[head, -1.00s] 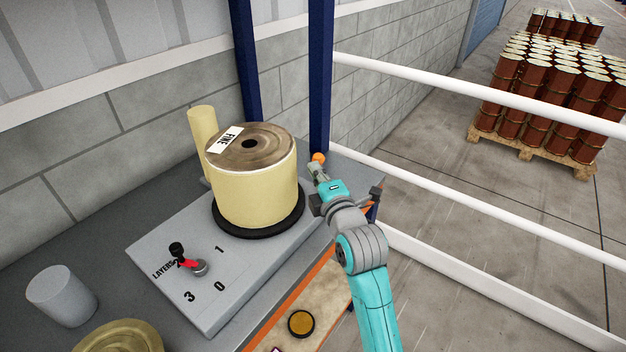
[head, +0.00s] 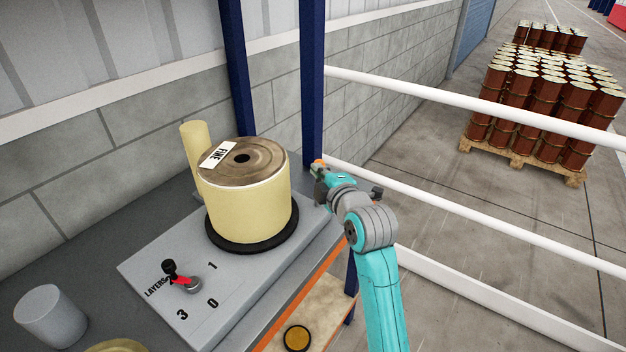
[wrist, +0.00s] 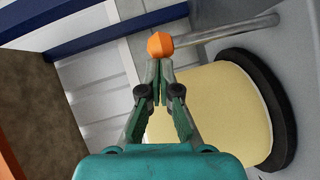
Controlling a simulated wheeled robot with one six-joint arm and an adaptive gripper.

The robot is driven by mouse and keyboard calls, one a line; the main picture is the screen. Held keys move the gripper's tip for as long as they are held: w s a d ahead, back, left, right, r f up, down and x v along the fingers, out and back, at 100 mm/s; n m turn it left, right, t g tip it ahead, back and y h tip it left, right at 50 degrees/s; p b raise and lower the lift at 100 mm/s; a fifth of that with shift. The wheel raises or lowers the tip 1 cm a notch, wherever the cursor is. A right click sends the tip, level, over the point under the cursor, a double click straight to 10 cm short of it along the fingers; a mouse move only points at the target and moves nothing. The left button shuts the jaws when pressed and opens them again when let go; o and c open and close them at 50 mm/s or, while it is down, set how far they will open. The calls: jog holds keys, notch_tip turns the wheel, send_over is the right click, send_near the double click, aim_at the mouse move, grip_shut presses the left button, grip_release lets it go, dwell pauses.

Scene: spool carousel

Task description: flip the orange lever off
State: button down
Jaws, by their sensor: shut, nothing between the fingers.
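The orange lever shows in the wrist view as an orange faceted knob (wrist: 159,45) on a grey metal rod (wrist: 225,28) that runs to the right. My gripper (wrist: 160,66) is shut and empty, its fingertips right at the near side of the knob. Whether they touch it, I cannot tell. In the head view the orange knob (head: 318,162) is mostly hidden by my gripper (head: 318,172), just behind the right rear of the spool platform. The lever's base is hidden by the spool in the head view.
A cream spool (head: 249,204) labelled FINE stands on the grey platform (head: 155,272), close left of my gripper. A layers dial with a red pointer (head: 183,281) is at the front. A blue post (head: 313,85) and white rails (head: 430,95) stand behind and right.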

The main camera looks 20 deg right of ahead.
jog(key=w+d+m+g+y, duration=0.1)
jog(key=w+d+m+g, duration=0.1)
jog(key=d, duration=0.3)
jog(key=shift+w+m+g, duration=0.4)
jog(key=shift+w+m, duration=0.3)
jog(key=shift+w, duration=0.05)
jog(key=shift+f, duration=0.1)
